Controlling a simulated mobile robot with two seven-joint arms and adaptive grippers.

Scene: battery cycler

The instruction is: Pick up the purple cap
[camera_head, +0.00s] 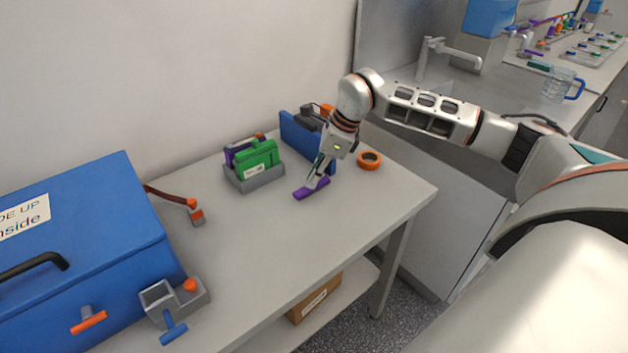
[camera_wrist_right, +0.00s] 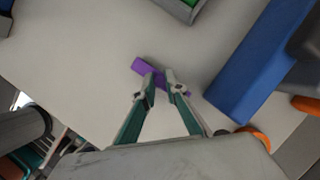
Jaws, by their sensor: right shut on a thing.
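The purple cap (camera_head: 305,192) is a small flat bar at the table's middle right, in front of the grey holder. My right gripper (camera_head: 318,180) reaches down to it from the upper right and is shut on it. In the right wrist view the purple cap (camera_wrist_right: 140,66) shows between and on both sides of the fingertips of my right gripper (camera_wrist_right: 161,82); its middle is partly hidden by them. I cannot tell whether the cap is clear of the table top. My left gripper is in neither view.
A grey holder (camera_head: 262,181) with a green block (camera_head: 257,156) stands left of the cap. A blue block (camera_head: 301,136) stands behind, and an orange ring (camera_head: 369,159) lies to the right. A large blue box (camera_head: 75,240) fills the left. The table (camera_head: 270,250) is clear in front.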

